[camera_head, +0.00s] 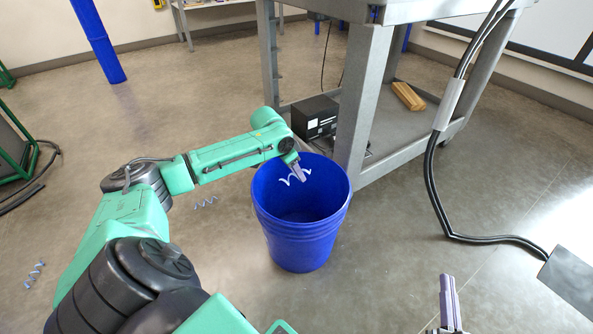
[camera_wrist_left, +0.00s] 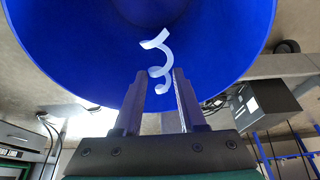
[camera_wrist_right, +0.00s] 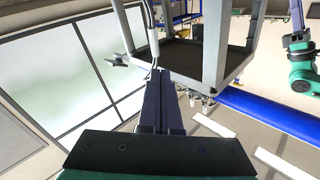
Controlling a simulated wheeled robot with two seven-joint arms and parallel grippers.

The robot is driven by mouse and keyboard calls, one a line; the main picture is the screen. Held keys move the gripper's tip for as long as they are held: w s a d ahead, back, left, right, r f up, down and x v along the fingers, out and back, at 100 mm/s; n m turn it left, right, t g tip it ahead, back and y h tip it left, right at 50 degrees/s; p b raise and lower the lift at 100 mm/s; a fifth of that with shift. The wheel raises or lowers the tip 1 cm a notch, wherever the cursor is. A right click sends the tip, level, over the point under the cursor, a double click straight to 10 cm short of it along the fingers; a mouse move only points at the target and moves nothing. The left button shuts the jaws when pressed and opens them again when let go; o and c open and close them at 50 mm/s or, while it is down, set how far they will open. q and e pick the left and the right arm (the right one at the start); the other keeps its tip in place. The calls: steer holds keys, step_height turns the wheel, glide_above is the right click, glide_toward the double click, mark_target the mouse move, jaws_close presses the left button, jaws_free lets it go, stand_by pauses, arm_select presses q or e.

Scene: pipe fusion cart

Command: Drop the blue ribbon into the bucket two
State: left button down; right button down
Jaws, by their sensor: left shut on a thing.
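A pale bluish-white curled ribbon (camera_head: 292,176) is at the tips of my left gripper (camera_head: 301,177), over the mouth of the blue bucket (camera_head: 303,238). In the left wrist view the ribbon (camera_wrist_left: 157,60) hangs out past the fingertips, with the blue bucket wall (camera_wrist_left: 90,50) behind it. The left gripper is shut on the ribbon, its fingers slightly apart. My right gripper (camera_head: 447,281) is low at the bottom right of the head view, away from the bucket. Its fingers are together and empty in the right wrist view (camera_wrist_right: 161,75).
Two other curled ribbons lie on the floor, one whitish (camera_head: 205,202) left of the bucket and one bluish (camera_head: 35,274) at far left. A grey cart (camera_head: 350,120) stands just behind the bucket, with a black box (camera_head: 316,117) on its lower shelf. Black cables (camera_head: 430,190) hang at right.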

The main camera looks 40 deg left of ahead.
mark_target(290, 176)
arm_select(q)
steer(key=shift+f+b, duration=0.4)
steer(key=shift+b, duration=0.15)
steer(key=shift+c, duration=2)
jaws_free()
arm_select(e)
step_height(290, 176, up, 9)
steer(key=w+t, duration=0.3)
steer(key=shift+d+r+y, duration=0.2)
steer(key=shift+d+y, duration=0.1)
steer(key=shift+d, duration=0.15)
